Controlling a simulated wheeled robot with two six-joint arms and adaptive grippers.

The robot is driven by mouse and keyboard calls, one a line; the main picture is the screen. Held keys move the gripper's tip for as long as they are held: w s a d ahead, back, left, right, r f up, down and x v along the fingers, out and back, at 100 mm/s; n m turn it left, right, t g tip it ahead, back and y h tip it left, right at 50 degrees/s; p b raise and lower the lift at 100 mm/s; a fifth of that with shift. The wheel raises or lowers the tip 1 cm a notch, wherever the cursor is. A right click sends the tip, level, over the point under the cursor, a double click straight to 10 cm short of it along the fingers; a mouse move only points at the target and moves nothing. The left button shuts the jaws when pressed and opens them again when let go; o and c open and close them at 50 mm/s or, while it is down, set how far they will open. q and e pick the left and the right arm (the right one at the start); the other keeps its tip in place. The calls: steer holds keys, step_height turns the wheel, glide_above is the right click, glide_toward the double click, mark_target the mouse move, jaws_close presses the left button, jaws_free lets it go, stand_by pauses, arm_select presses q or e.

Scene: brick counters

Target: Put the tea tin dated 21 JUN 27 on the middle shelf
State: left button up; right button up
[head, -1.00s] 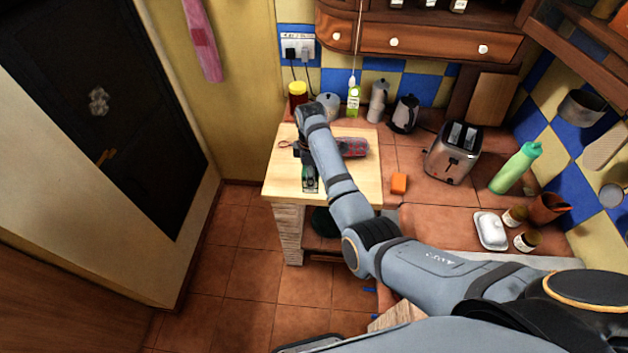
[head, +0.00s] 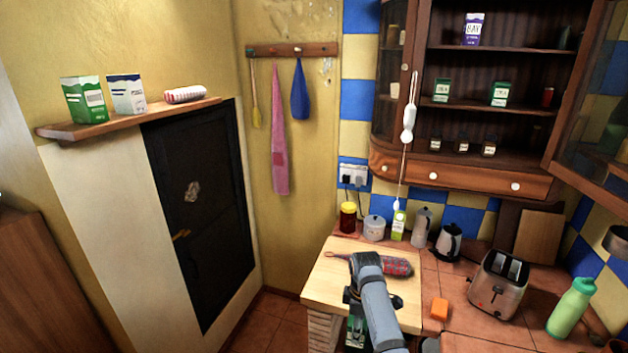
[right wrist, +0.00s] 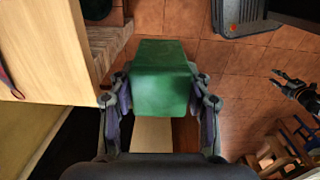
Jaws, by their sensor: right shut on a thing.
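My right gripper (head: 357,303) is shut on a green tea tin (head: 355,335), mostly hidden under the wrist in the head view. In the right wrist view the gripper (right wrist: 160,100) grips the tin (right wrist: 162,85) by its sides, beyond the counter edge with floor behind. Its date cannot be read. The open cabinet's middle shelf (head: 470,106) holds two green-and-white tins, left (head: 441,91) and right (head: 500,94), and a small red item (head: 547,97). Bare shelf lies between the tins. My left gripper (right wrist: 280,82) shows small at the right wrist view's right; its jaws are unclear.
A purple-and-white tin (head: 474,29) stands on the upper shelf; small jars (head: 462,143) stand below. The open glass door (head: 600,100) is at right. A patterned mitt (head: 397,266), kettle (head: 449,241) and toaster (head: 498,283) occupy the counter.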

steer(key=f+b, duration=0.1)
steer(key=f, duration=0.1)
steer(key=w+f+b, duration=0.1)
steer(key=f+b, duration=0.3)
steer(key=f, duration=0.1)
steer(key=shift+w, duration=0.35)
arm_select(q)
step_height(320, 180, down, 12)
steer(key=w+b, duration=0.2)
steer(key=b, duration=0.4)
steer(key=shift+w, duration=0.4)
arm_select(e)
steer(key=shift+s+f, duration=0.2)
steer(key=shift+f, duration=1.2)
steer(key=shift+s+f, duration=0.15)
steer(key=shift+f, duration=1.2)
